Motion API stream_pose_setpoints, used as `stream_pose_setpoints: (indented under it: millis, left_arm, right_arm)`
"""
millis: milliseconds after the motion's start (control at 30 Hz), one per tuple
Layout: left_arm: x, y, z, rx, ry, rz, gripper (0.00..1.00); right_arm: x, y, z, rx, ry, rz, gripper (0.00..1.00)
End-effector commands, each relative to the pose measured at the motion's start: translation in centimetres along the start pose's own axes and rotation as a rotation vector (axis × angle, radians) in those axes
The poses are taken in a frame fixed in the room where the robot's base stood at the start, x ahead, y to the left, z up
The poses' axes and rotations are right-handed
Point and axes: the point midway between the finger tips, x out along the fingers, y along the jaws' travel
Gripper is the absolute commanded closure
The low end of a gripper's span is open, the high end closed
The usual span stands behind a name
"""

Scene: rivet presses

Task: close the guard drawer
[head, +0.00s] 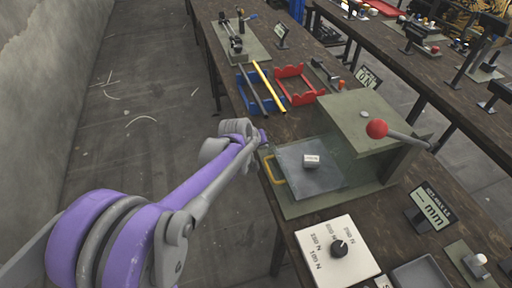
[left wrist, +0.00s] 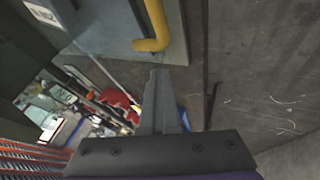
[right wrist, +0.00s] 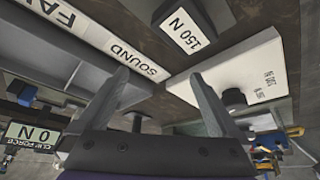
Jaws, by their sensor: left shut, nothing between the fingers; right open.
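The guard drawer (head: 322,180) is a grey tray sticking out from the green press housing (head: 370,120), with a small pale cylinder (head: 311,160) on it. Its yellow handle (head: 273,170) is on the drawer's left edge. The handle (left wrist: 152,43) also shows in the left wrist view. My left gripper (head: 264,136) is just beyond the handle's far end in the head view, apart from it as far as I can tell. Its fingers (left wrist: 159,75) are shut and empty. My right gripper (right wrist: 163,85) is open and empty, seen only in its wrist view.
A lever with a red ball (head: 377,129) stands on the press side. A white dial plate (head: 338,250) and a display sign (head: 429,207) are nearer. Blue and red holders (head: 295,86) and long rods lie beyond the press. The floor left of the bench is open.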

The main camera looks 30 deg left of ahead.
Motion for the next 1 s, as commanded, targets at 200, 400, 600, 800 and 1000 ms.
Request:
stream_pose_setpoints:
  millis: [200,400,600,800,1000]
  left_arm:
    - [2.5,4.6,0.1,0.005,-0.002,0.004,1.00]
    - [4.5,8.5,0.1,0.004,-0.002,0.004,1.00]
    - [6.0,11.4,0.1,0.002,-0.001,0.002,1.00]
    - [6.8,12.8,0.0,0.001,0.000,0.001,1.00]
    - [7.0,13.3,0.0,0.000,0.001,0.004,1.00]
  right_arm:
    - [0.3,0.0,0.3,0.000,-0.002,0.000,0.01]
    - [0.4,0.0,0.4,0.000,-0.003,0.000,0.01]
    - [0.5,0.0,0.4,0.000,-0.003,0.000,0.01]
    - [0.5,0.0,0.4,0.000,-0.003,0.000,0.01]
    - [0.5,0.0,0.4,0.000,-0.003,0.000,0.01]
